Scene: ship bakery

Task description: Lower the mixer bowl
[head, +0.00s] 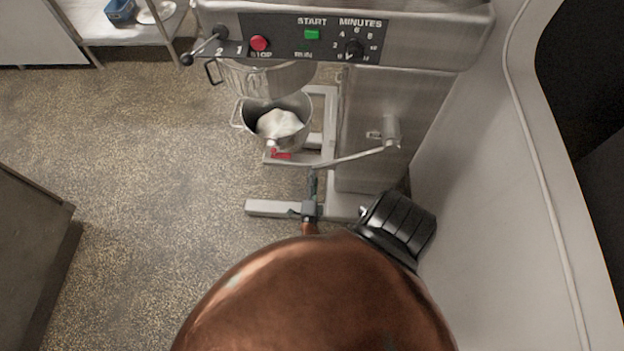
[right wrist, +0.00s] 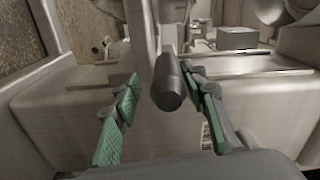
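The mixer bowl (head: 244,116) is a steel bowl holding a white mass, under the mixer head in the head view. A steel crank lever (head: 355,156) runs from a hub on the mixer's column down and left towards my right gripper (head: 312,178). In the right wrist view, the lever's dark grip (right wrist: 170,84) stands between the green-padded fingers of my right gripper (right wrist: 163,112). The fingers are apart; a gap shows at the left finger, and the grip is close to the right one. My left gripper is not in view.
The mixer's control panel (head: 310,38) has a green start button, a red stop button and a dial. A shelf (head: 105,27) stands at the back left. A grey cabinet (head: 25,245) is at the left, and a pale wall (head: 530,200) is close on the right. Open floor lies left of the mixer.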

